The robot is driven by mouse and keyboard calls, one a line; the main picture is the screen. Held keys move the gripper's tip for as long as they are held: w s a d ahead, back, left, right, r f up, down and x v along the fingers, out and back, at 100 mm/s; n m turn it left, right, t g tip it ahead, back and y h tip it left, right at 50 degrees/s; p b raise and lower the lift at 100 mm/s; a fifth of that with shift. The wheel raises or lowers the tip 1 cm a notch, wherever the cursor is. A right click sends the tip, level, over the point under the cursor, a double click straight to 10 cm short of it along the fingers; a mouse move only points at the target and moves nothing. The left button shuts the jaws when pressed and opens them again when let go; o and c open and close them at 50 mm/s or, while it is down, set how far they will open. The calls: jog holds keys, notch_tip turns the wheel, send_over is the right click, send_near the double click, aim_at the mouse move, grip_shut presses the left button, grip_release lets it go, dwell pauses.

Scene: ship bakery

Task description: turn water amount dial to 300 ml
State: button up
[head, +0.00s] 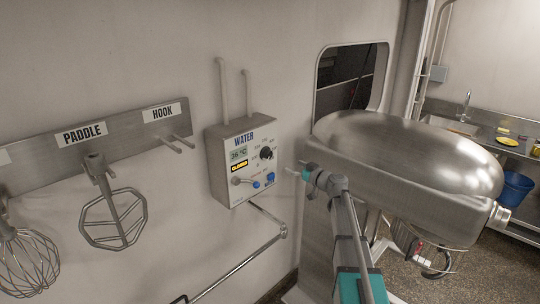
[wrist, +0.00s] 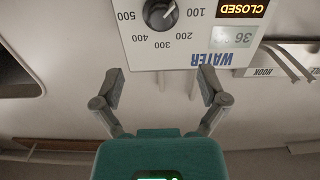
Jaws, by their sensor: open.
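The water panel (head: 242,165) is a grey wall box headed WATER, with a display and a yellow CLOSED sign. The black water amount dial (head: 266,153) is on its right half. The wrist view shows the panel upside down, with the dial (wrist: 158,14) at the top edge and partly cut off. Numbers 100 to 500 surround it; 300 lies directly below it in that picture. A light pointer mark shows, but its exact setting is unclear. My gripper (head: 298,171) is open and empty, right of the panel; in the wrist view its fingertips (wrist: 160,76) are apart, clear of the dial.
A lever (head: 242,181) and blue knobs (head: 270,177) sit low on the panel. A large steel mixer (head: 410,165) stands close on the right. A paddle (head: 113,212) and a whisk (head: 27,262) hang from the rack (head: 40,170) at left. A pipe (head: 245,262) runs below the panel.

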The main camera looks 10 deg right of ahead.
aim_at(270, 155)
jog(key=shift+w+a, duration=0.1)
jog(key=x, duration=1.3)
jog(key=shift+w+a, duration=0.2)
jog(key=shift+r, duration=0.1)
jog(key=c, duration=1.1)
jog(key=shift+d, duration=0.1)
jog(key=shift+c, duration=0.2)
